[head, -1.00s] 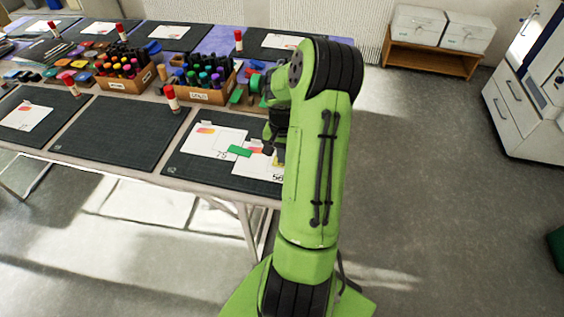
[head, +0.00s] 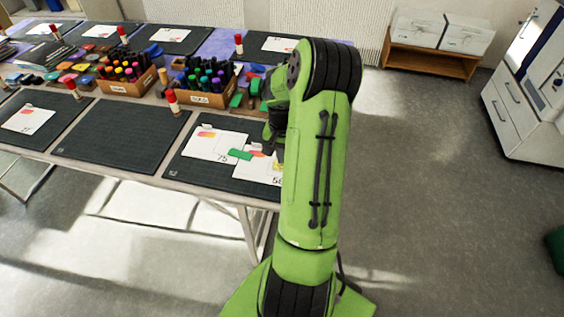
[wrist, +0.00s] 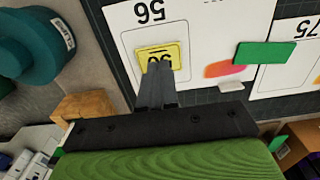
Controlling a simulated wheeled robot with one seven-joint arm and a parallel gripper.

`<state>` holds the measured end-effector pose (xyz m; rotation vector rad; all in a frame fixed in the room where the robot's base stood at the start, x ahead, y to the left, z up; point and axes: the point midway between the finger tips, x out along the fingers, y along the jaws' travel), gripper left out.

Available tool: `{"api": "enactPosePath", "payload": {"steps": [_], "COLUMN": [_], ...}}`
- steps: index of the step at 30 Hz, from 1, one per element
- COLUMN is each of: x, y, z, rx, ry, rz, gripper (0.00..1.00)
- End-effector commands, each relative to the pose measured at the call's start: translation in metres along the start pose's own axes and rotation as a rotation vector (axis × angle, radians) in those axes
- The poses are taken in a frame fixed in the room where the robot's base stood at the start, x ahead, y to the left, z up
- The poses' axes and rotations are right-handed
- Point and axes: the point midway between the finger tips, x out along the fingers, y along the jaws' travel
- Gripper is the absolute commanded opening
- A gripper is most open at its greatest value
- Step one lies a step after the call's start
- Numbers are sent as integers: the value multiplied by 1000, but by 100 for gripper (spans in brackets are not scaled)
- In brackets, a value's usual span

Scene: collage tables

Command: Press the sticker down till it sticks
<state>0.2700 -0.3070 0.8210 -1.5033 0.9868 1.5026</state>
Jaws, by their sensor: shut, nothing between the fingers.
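A yellow sticker (wrist: 176,50) with dark printed digits lies on the white card marked 56 (wrist: 190,20), inside a thin printed outline. My gripper (wrist: 157,68) is shut and empty, its fingertips over the sticker's lower edge in the wrist view and hiding part of its digits. I cannot tell whether the tips touch it. In the head view the sticker (head: 279,167) shows as a small yellow patch beside my arm, on the card (head: 262,173). My fingertips are mostly hidden there behind my arm.
A green block (wrist: 265,53) lies across the edges of card 56 and card 75 (wrist: 290,75). A teal round object (wrist: 30,45) and a tan block (wrist: 85,107) are near my gripper. Marker boxes (head: 205,92) stand behind the dark mat (head: 190,170). An empty mat (head: 115,130) is to the left.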

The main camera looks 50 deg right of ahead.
Motion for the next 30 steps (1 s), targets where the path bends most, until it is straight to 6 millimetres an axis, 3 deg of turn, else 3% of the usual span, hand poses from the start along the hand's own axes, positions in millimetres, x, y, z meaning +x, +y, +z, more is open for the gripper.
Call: {"api": "enactPosePath", "payload": {"steps": [15,30], "x": [-52,-51], "y": [0,0], "z": [0,0], "rx": [2,1], "ry": [1,0], "rz": [1,1], "gripper": [0,0]}}
